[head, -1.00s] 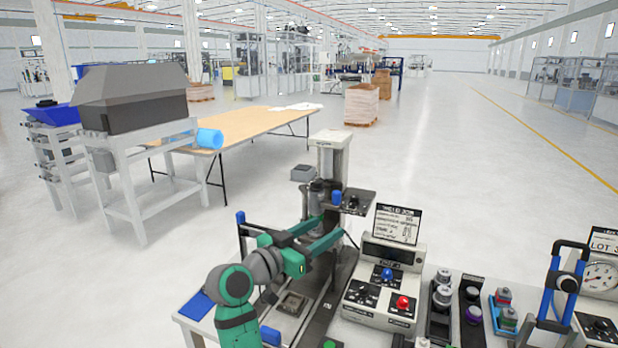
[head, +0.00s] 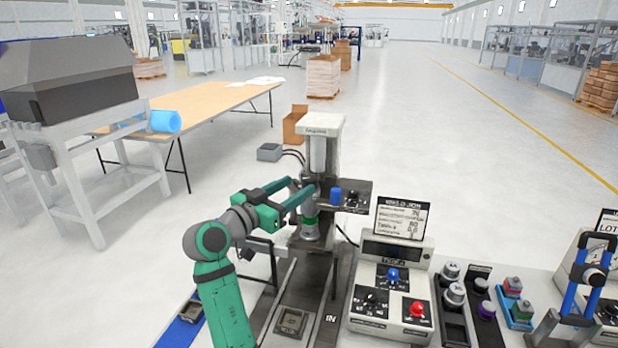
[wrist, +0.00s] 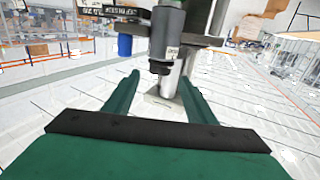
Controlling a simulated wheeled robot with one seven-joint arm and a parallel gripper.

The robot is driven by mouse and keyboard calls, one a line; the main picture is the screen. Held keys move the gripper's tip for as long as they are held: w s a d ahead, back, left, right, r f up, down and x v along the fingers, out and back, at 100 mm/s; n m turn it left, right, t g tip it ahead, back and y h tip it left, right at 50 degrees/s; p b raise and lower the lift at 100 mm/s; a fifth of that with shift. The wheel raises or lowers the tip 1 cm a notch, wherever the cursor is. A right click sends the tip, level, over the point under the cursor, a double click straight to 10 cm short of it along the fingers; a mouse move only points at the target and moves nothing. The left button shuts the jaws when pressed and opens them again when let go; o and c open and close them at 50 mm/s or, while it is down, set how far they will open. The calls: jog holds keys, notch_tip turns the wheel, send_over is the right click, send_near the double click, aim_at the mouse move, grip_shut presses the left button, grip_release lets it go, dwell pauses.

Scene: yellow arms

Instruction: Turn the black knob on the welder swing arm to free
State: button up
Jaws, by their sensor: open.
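The welder (head: 322,125) stands at the back edge of the bench as a pale upright column with a dark swing arm plate (head: 361,187). On the plate are a blue cap (head: 336,196) and a small black knob (head: 353,196) to its right. My gripper (head: 302,187) is open and empty at the left of the plate, near the column's cylinder. In the wrist view my gripper (wrist: 159,79) has its green fingers spread below a dark cylinder (wrist: 166,35) with a black tip. The blue cap also shows there (wrist: 125,45); the black knob cannot be made out.
A control box (head: 391,290) with blue and red knobs and a sign stands right of the welder. Cylindrical parts (head: 453,285) and a blue-handled clamp (head: 591,275) are further right. A long table (head: 215,105) is behind left. Open floor lies beyond the bench.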

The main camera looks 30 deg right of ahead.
aim_at(305, 181)
jog(key=x, duration=0.6)
jog(key=shift+w+d, duration=0.1)
jog(key=shift+d, duration=0.3)
jog(key=shift+c, duration=0.4)
jog(key=c, duration=1)
